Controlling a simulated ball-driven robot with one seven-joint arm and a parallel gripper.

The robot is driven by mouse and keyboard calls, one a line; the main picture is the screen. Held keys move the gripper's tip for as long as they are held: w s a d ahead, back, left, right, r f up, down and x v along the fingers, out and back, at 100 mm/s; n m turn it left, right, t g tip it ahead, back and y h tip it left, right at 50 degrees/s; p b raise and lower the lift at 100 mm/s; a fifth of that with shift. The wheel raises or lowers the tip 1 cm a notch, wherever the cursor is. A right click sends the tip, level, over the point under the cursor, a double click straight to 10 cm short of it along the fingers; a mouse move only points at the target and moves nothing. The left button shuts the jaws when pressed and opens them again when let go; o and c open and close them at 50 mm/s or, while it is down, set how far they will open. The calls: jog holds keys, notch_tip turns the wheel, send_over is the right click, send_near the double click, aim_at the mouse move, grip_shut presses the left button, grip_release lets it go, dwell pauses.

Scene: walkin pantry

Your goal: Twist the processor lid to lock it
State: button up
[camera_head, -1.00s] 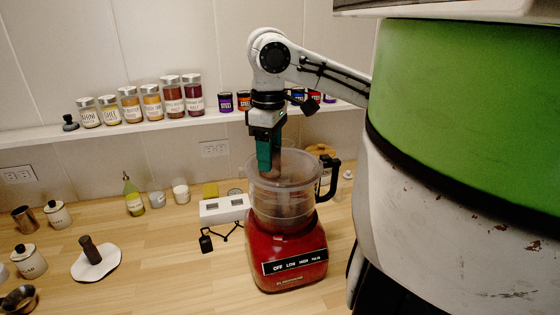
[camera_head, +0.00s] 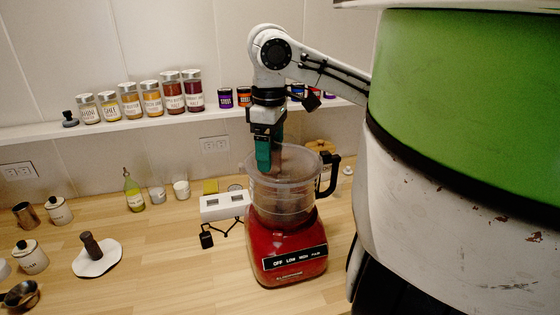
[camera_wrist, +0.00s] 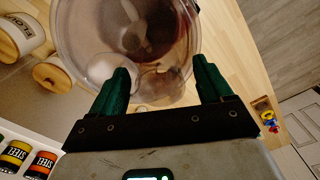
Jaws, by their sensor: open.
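The food processor has a red base (camera_head: 288,250) and a clear bowl (camera_head: 280,208) with a black handle (camera_head: 331,172) on the right. A clear cover, seemingly the lid (camera_head: 305,160), appears to sit on the bowl top; its edge is hard to separate from the rim. A translucent brownish upright part, perhaps its feed tube (camera_head: 290,160), rises beside my fingers. My gripper (camera_head: 272,150) points down at the top of the bowl with green fingers apart. In the wrist view, the fingers are spread over the bowl's near side, a translucent rounded shape (camera_wrist: 165,86) between them. Contact is unclear.
A white disc with a dark brown knob (camera_head: 95,254) lies on the counter at left. A white box (camera_head: 224,205) stands left of the processor. Spice jars (camera_head: 145,97) line the shelf behind.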

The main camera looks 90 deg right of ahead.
notch_tip(320, 180, up, 8)
jog(key=p, duration=0.5)
jog(key=shift+f, duration=0.25)
dwell(0.4)
dwell(0.5)
